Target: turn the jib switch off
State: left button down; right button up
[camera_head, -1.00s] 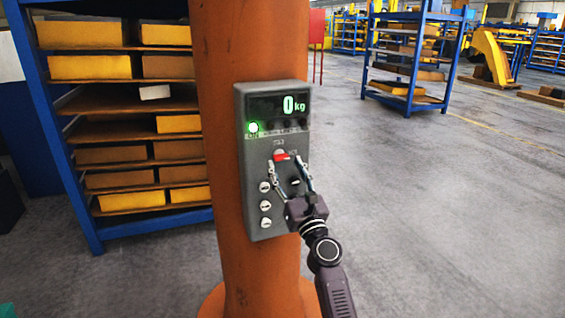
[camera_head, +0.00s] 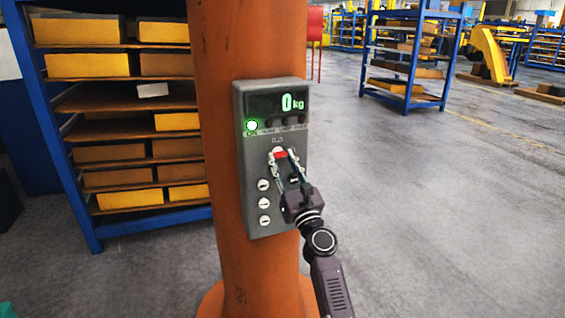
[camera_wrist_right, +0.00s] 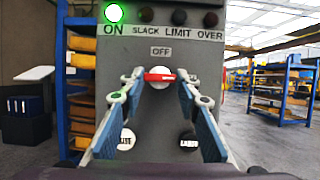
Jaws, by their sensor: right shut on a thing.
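The jib switch (camera_head: 280,155) is a small red lever on a round pale knob, on the front of a grey control box (camera_head: 249,190). In the right wrist view the red lever (camera_wrist_right: 160,77) lies roughly level, below an OFF label (camera_wrist_right: 161,51). A green lamp (camera_head: 252,125) marked ON is lit, and the display (camera_head: 290,103) reads 0 kg. My right gripper (camera_head: 282,158) is shut on the red lever, with one fingertip at each end of it. My left gripper is not in view.
The box is fixed to an orange column (camera_head: 223,50). Below the switch are several round white buttons (camera_head: 264,203). A blue rack (camera_head: 70,165) with yellow and brown boxes stands at the left, another blue rack (camera_head: 409,58) at the back right.

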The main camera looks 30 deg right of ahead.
jog(key=shift+n, duration=0.3)
jog(key=n+y, duration=0.1)
jog(key=n, duration=0.2)
jog(key=n+y+b, duration=0.1)
jog(key=n+y, duration=0.1)
jog(key=n, duration=0.1)
jog(key=shift+s+d+n, duration=0.1)
jog(key=shift+d+n, duration=0.1)
jog(key=shift+n, duration=0.1)
jog(key=n+y, duration=0.1)
jog(key=n, duration=0.2)
jog(key=n+g+y, duration=0.1)
jog(key=n+y, duration=0.1)
jog(key=n, duration=0.1)
jog(key=shift+d+r+b, duration=0.1)
jog(key=shift+d+b, duration=0.05)
jog(key=shift+b, duration=0.2)
jog(key=n+g+y, duration=0.1)
jog(key=n, duration=0.3)
jog(key=shift+r+p, duration=0.15)
jog(key=shift+p, duration=0.2)
jog(key=n+g+y+p, duration=0.1)
jog(key=n, duration=0.2)
jog(key=shift+r+g, duration=0.15)
jog(key=shift+g, duration=0.15)
jog(key=shift+n+g+p, duration=0.3)
jog(key=shift+n+p, duration=0.35)
jog(key=shift+n, duration=0.35)
jog(key=o, duration=1.2)
jog(key=shift+c, duration=0.2)
